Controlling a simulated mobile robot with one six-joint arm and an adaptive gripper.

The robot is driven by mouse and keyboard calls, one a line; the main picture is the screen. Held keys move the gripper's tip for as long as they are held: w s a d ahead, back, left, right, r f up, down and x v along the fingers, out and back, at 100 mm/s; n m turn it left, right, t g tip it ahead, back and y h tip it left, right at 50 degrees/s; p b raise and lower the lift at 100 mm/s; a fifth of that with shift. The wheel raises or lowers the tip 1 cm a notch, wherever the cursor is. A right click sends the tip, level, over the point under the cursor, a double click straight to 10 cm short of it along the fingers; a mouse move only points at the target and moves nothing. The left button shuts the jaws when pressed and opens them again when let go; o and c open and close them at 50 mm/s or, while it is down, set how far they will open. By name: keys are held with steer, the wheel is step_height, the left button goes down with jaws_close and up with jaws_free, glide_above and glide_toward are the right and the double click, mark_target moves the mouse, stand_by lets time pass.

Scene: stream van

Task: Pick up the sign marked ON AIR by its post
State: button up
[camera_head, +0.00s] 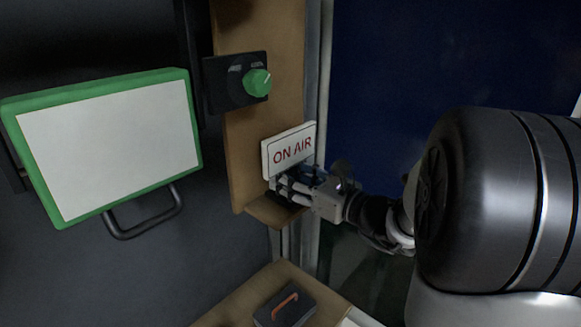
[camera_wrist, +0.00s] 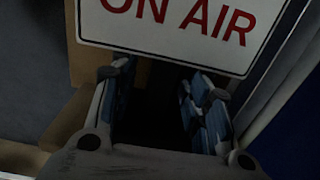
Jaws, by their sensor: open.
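The ON AIR sign (camera_head: 291,147) is a white panel with red letters and a dark border line, upright above a small wooden shelf (camera_head: 262,210). The sign panel (camera_wrist: 190,25) fills the top of the wrist view. My gripper (camera_head: 282,188) is just below the panel, pointing at the area under it. In the wrist view my gripper (camera_wrist: 160,85) has its two fingers apart, one on each side of the dark space beneath the panel. The sign's post is not clearly visible; that space is too dark to tell.
A green-framed white board (camera_head: 110,140) with a dark handle is at the left. A black panel with a green knob (camera_head: 257,82) is mounted above the sign. A dark box with an orange handle (camera_head: 285,306) sits on a lower wooden surface. A dark blue panel (camera_head: 400,80) is behind my arm.

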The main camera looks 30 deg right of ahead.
steer(key=shift+s, duration=0.1)
jaws_close()
stand_by(0.4)
